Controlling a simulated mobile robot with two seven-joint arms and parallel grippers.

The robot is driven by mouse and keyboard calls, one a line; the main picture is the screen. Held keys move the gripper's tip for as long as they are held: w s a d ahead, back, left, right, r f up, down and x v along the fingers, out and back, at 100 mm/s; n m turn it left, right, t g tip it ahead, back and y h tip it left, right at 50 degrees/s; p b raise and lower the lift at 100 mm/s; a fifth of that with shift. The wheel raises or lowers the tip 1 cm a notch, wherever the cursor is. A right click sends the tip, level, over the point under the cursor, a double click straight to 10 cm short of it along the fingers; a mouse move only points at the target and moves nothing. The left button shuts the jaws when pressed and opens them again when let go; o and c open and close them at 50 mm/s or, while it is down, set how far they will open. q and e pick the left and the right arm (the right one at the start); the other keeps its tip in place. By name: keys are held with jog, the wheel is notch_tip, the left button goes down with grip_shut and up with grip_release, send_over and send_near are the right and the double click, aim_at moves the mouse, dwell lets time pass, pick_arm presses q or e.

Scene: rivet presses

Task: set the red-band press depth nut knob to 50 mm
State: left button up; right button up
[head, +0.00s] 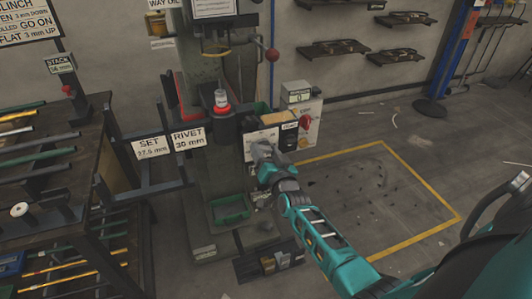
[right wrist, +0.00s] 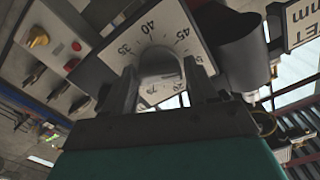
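The rivet press (head: 206,70) stands at the head view's middle, with a red ring (head: 221,107) at its tool. A white dial plate (head: 262,136) sits low on its right side. I cannot read the knob's pointer. My left gripper is out of view.
A control box with a red button (head: 305,123) is right of the dial. A green tray (head: 230,208) is below. A loaded rack (head: 50,150) stands left.

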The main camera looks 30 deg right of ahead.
jog(key=o, duration=0.3)
jog(key=shift+s+a, duration=0.2)
jog(key=shift+s, duration=0.4)
pick_arm(q)
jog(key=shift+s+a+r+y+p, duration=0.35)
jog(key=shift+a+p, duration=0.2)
jog(key=shift+p, duration=0.5)
pick_arm(e)
jog(key=v, duration=1.1)
jog(key=shift+s, duration=0.35)
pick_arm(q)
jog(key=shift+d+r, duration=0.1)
pick_arm(e)
jog(key=shift+f, duration=0.1)
pick_arm(q)
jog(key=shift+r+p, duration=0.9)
jog(key=shift+p, duration=0.15)
pick_arm(e)
jog(key=s+a+f+n+g+y, duration=0.1)
jog(key=s+a+n+g+y, duration=0.1)
jog(key=s+a+n, duration=0.1)
jog(key=s+a+f+n+g+y, duration=0.1)
jog(key=s+a+n+g+y, duration=0.1)
jog(key=s+a, duration=0.3)
jog(key=s+a+f+n+g+y, duration=0.2)
jog(key=s+a+n, duration=0.3)
jog(key=a, duration=0.1)
jog(key=shift+a+f+g+y, duration=0.15)
jog(key=shift+g+y, duration=0.15)
